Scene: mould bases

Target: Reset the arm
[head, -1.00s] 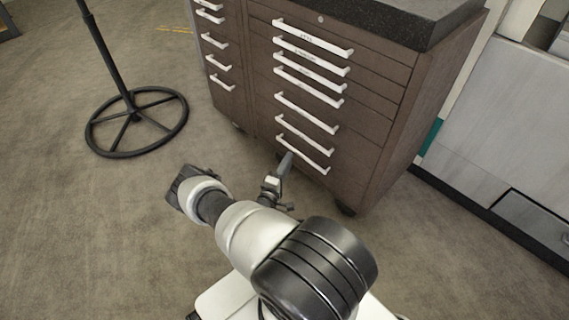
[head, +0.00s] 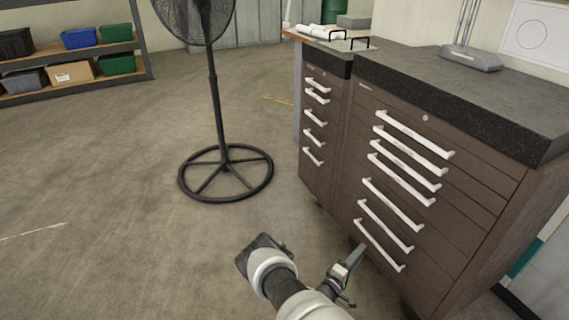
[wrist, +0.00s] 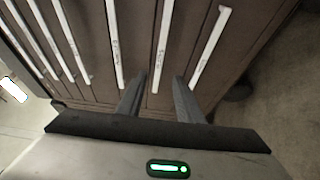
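My arm (head: 285,284) enters from the bottom middle of the head view, with only its far links showing. My gripper (head: 352,258) is at the end of it, low in front of the brown drawer cabinet (head: 455,218). In the wrist view, my gripper (wrist: 158,88) shows two dark fingers apart with nothing between them, so it is open and empty. The cabinet's white drawer handles (wrist: 203,50) lie beyond the fingers. I cannot tell whether a fingertip touches the cabinet.
A black stand fan (head: 222,130) with a round ring base stands left of the cabinet. A shelf (head: 100,83) with coloured bins is at the far left. A grey monitor stand (head: 470,58) is on the cabinet's dark top. The floor at left is clear.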

